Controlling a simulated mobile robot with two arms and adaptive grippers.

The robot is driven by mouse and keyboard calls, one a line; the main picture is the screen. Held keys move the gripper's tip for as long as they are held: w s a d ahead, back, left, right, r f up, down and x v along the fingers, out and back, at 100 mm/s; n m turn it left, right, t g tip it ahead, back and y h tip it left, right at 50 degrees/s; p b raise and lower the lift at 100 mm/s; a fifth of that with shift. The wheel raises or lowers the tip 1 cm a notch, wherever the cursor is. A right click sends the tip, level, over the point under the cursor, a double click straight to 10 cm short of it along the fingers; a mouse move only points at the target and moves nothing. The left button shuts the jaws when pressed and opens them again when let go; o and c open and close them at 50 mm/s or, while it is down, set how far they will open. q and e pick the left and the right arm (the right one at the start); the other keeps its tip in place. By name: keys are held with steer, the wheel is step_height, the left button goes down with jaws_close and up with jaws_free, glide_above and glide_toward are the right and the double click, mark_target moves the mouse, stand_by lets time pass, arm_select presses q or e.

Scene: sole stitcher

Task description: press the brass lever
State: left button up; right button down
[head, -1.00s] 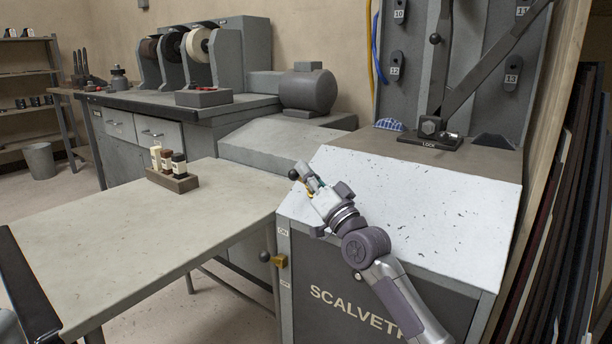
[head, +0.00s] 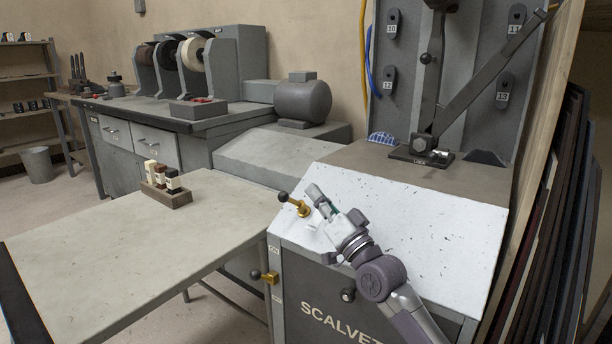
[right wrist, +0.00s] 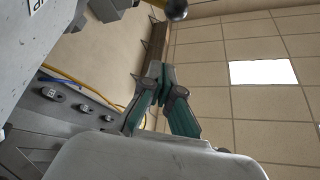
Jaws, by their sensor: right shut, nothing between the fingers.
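A brass lever (head: 300,207) with a black ball knob sticks out at the left edge of the white sloping panel. Its knob also shows at the top of the right wrist view (right wrist: 176,9). A second brass piece (head: 271,278) with a black ball sits lower, on the machine's front corner. My right gripper (head: 316,195) is just right of the upper lever and looks apart from it. Its fingers also show in the right wrist view (right wrist: 163,82), shut with nothing between them. My left gripper is not in view.
The grey machine's white panel (head: 420,210) lies under my right arm. A lever on a base marked LOCK (head: 424,152) stands behind. Dark sheets lean at the right.

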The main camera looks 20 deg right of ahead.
steer(key=shift+p+v, duration=0.35)
steer(key=shift+v, duration=1.95)
